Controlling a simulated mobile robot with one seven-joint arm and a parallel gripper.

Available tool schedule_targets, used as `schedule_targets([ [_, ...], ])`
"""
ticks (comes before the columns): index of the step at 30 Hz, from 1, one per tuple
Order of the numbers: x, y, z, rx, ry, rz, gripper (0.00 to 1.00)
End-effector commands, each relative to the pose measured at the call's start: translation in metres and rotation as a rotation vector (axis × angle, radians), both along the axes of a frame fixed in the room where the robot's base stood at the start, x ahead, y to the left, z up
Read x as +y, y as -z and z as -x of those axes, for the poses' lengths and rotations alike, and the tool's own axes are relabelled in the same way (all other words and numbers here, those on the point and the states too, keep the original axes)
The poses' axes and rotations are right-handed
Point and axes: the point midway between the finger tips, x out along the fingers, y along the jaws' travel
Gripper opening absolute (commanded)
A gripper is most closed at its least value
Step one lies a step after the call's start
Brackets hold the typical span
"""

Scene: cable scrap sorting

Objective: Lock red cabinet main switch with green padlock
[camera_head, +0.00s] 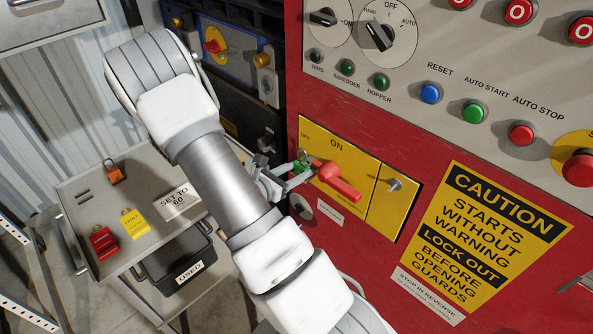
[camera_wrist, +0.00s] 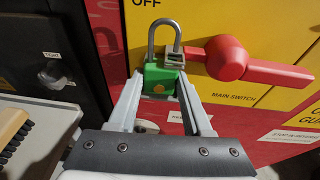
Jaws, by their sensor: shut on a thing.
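In the wrist view my gripper (camera_wrist: 160,88) is shut on the green padlock (camera_wrist: 160,78), which is upright with its steel shackle (camera_wrist: 152,40) upward. The shackle's right leg is at a small grey bracket (camera_wrist: 175,58) beside the red main switch handle (camera_wrist: 228,58); I cannot tell whether it passes through. The handle points right on the yellow panel (camera_wrist: 205,14). In the head view my gripper (camera_head: 296,177) is at the panel's left side, left of the red handle (camera_head: 338,182). The padlock shows there only as a small green patch (camera_head: 302,162).
A grey cart (camera_head: 82,192) at the left carries a red padlock (camera_head: 103,242), a yellow padlock (camera_head: 134,222), an orange one (camera_head: 114,172) and a "SET TO 60" card (camera_head: 174,200). A black "USED" bin (camera_head: 212,262) is below. Knobs and buttons are above the yellow panel.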

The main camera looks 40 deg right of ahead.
Motion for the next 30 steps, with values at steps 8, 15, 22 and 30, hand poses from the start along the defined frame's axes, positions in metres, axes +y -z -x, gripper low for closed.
schedule_targets([
  [8,-0.004,-0.002,0.002,-0.002,0.009,0.008,0.84],
  [15,-0.004,-0.002,0.003,0.001,0.011,0.007,0.84],
  [22,-0.002,-0.001,0.001,0.000,0.005,0.004,0.84],
  [30,0.030,-0.009,0.004,-0.002,-0.002,0.003,0.84],
])
